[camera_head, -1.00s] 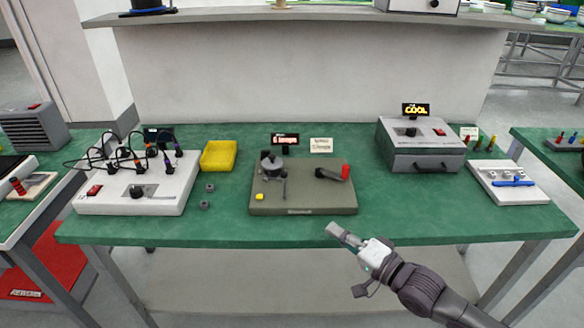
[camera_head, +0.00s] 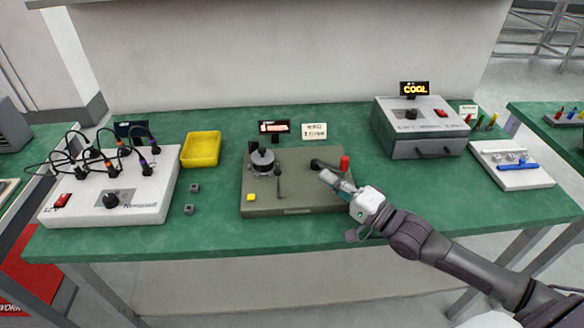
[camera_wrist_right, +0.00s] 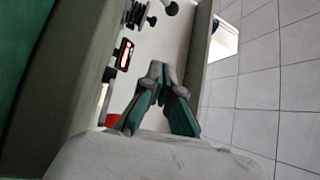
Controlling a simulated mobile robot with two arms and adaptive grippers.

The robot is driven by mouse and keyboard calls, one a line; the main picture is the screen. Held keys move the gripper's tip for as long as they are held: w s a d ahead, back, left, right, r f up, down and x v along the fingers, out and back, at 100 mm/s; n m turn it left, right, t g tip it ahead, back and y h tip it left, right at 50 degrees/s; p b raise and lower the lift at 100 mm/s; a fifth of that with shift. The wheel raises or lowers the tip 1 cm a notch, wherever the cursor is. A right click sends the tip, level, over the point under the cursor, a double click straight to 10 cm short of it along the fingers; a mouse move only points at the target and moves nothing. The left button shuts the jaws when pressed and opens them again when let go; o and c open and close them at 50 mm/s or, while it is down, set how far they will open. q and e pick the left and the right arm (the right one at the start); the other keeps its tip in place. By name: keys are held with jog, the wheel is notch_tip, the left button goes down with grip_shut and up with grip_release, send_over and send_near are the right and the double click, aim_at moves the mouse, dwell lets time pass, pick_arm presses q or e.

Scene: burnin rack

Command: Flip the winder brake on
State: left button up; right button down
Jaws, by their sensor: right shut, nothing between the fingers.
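The winder (camera_head: 300,200) is an olive-grey base on the green bench, in the middle of the head view. At its left it carries a dark round spool (camera_head: 262,160), a thin upright grey lever (camera_head: 279,184) and a yellow button (camera_head: 250,197). At its right is a dark crank arm with a red knob (camera_head: 344,163). I cannot tell which part is the brake. My right gripper (camera_head: 326,177) is shut and empty, over the winder's right part close to the crank. Its fingers also show in the right wrist view (camera_wrist_right: 157,70). My left gripper is not in view.
A lit display (camera_head: 273,127) and a small label card (camera_head: 314,131) stand behind the winder. A yellow tray (camera_head: 201,149) and a cabled white box (camera_head: 130,200) are at left. A grey box with a drawer (camera_head: 420,130) is at right. The bench between winder and drawer box is clear.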

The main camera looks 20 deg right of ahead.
aim_at(278, 184)
jog(key=x, duration=0.9)
jog(key=shift+w, duration=0.25)
jog(key=shift+s+a+f+p, duration=0.1)
jog(key=shift+s+a+p, duration=0.2)
jog(key=shift+s+a, duration=0.25)
jog(key=shift+s+a+f+p, duration=0.15)
jog(key=shift+s+a+p, duration=0.2)
jog(key=shift+a, duration=0.4)
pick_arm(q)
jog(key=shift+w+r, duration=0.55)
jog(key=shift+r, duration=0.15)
pick_arm(e)
jog(key=shift+s+a+f, duration=0.15)
jog(key=shift+s+a, duration=0.15)
